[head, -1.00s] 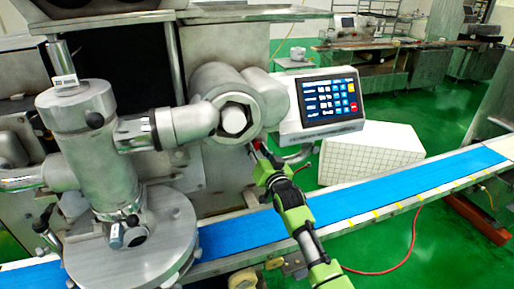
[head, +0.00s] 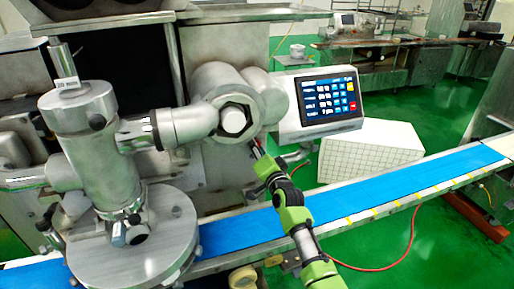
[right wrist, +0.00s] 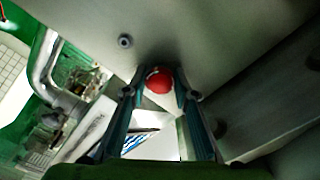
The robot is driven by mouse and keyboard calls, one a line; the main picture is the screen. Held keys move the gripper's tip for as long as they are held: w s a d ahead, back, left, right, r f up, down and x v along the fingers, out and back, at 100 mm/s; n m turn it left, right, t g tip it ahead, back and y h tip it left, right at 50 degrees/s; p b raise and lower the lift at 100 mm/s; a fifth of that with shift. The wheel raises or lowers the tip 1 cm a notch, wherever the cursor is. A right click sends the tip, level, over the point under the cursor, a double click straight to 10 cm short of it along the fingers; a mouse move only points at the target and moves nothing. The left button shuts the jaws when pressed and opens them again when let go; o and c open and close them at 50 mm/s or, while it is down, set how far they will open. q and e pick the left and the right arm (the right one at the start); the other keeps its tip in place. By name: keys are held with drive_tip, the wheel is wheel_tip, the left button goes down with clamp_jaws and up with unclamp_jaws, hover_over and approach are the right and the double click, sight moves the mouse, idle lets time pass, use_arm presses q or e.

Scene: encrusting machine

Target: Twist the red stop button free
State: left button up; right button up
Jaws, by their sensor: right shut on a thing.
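The red stop button (right wrist: 159,81) shows in the right wrist view as a round red knob on the underside of a grey metal panel. My right gripper (right wrist: 158,88) has one finger on each side of the button and is shut on it. In the head view my right gripper (head: 257,150) reaches up to the machine just below the large hex-nut housing (head: 233,120). The button is not clearly visible in the head view, where the gripper and the machine body cover it. My left gripper is not in view.
A touch-screen panel (head: 328,100) stands just right of my right gripper. The blue conveyor belt (head: 365,188) runs below my right arm. A large metal mixing unit (head: 95,150) fills the left side. A white tiled box (head: 370,150) stands behind the belt.

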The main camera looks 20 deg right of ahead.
drive_tip(key=shift+w+r, duration=0.1)
drive_tip(key=shift+r, duration=0.35)
drive_tip(key=o, duration=1.1)
drive_tip(key=shift+w+f, duration=0.2)
drive_tip(key=shift+f, duration=0.2)
drive_tip(key=shift+s, duration=0.1)
drive_tip(key=s, duration=1.2)
drive_tip(key=shift+d, duration=0.2)
drive_tip(key=shift+w, duration=0.1)
